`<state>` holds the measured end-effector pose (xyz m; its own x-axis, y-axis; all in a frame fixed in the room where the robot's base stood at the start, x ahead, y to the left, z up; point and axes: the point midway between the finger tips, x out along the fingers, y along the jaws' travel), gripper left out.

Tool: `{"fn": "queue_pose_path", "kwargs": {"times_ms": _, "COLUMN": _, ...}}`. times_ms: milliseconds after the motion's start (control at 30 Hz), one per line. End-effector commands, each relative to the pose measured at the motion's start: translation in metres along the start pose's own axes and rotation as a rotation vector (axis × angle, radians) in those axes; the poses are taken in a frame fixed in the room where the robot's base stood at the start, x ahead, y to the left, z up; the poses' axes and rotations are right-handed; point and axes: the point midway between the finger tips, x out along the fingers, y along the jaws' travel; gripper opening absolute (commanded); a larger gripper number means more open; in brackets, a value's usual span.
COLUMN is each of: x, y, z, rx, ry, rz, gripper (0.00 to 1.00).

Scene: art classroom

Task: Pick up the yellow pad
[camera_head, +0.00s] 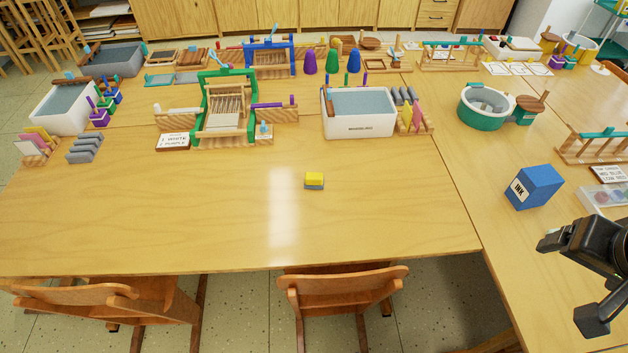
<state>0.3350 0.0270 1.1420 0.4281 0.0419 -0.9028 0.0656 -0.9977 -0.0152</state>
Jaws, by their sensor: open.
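My gripper (568,283) is at the lower right, over the right-hand table, well away from the pad. It is open, and nothing shows between its fingers. Part of my arm is cut off by the right edge.
Behind the pad stand a white basin (358,126) and a green loom (222,118). Two chairs (342,291) stand at the front edge. Table around the pad is clear.

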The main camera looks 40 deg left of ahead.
Motion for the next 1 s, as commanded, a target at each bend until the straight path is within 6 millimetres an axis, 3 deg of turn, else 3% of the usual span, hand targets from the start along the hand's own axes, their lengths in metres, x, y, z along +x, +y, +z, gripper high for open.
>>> {"fn": "queue_pose_path", "kwargs": {"times_ms": 200, "x": 0.017, "y": -0.048, "z": -0.064, "rx": -0.075, "ry": -0.069, "rz": -0.049, "gripper": 0.82}}
{"fn": "queue_pose_path", "kwargs": {"times_ms": 500, "x": 0.059, "y": -0.136, "z": -0.131, "rx": -0.177, "ry": -0.158, "rz": -0.096, "gripper": 0.82}}
{"fn": "queue_pose_path", "kwargs": {"times_ms": 733, "x": 0.105, "y": -0.222, "z": -0.16, "rx": -0.258, "ry": -0.225, "rz": -0.12, "gripper": 0.82}}
{"fn": "queue_pose_path", "kwargs": {"times_ms": 1000, "x": 0.168, "y": -0.335, "z": -0.159, "rx": -0.358, "ry": -0.301, "rz": -0.133, "gripper": 0.82}}
